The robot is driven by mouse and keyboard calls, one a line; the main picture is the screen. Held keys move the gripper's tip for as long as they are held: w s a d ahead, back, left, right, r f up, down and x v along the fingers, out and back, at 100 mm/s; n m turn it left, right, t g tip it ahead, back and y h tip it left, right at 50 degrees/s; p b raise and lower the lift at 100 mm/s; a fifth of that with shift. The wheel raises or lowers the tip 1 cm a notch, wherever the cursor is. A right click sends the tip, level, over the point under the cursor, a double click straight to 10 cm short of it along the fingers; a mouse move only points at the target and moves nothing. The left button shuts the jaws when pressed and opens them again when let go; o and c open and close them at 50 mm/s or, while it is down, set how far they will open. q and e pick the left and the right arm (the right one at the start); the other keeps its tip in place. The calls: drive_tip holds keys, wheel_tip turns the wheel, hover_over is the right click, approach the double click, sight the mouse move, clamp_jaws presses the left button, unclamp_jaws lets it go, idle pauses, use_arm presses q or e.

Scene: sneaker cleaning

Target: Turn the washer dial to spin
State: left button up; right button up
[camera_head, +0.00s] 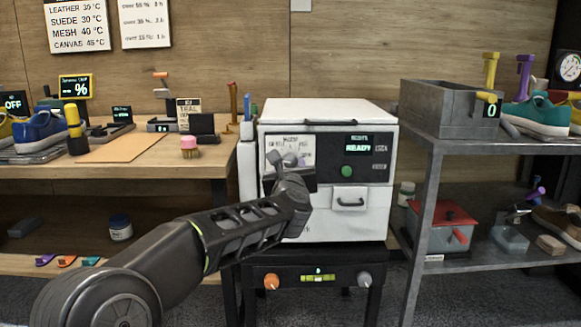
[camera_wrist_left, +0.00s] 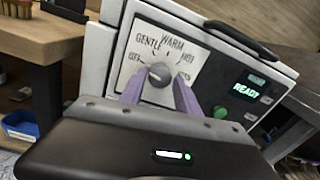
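The white washer (camera_head: 352,222) stands in the middle on a dark stand. Its round grey dial (camera_wrist_left: 160,74) sits on a pale panel in the left wrist view, with "OFF", "GENTLE", "WARM" and what looks like "HOT" around it. My left gripper (camera_head: 288,162) is in front of the panel and hides the dial in the head view. In the left wrist view its two purple fingers (camera_wrist_left: 159,84) are apart, either side of the dial's lower part; contact is unclear. My right gripper is out of view.
The washer shows a green "READY" display (camera_head: 358,147) and a green button (camera_head: 346,171). A wooden workbench (camera_head: 215,158) with shoes and tools is at left. A metal shelf (camera_head: 430,150) with a grey bin (camera_head: 440,115) stands close at right.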

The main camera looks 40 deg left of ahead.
use_arm(q)
clamp_jaws()
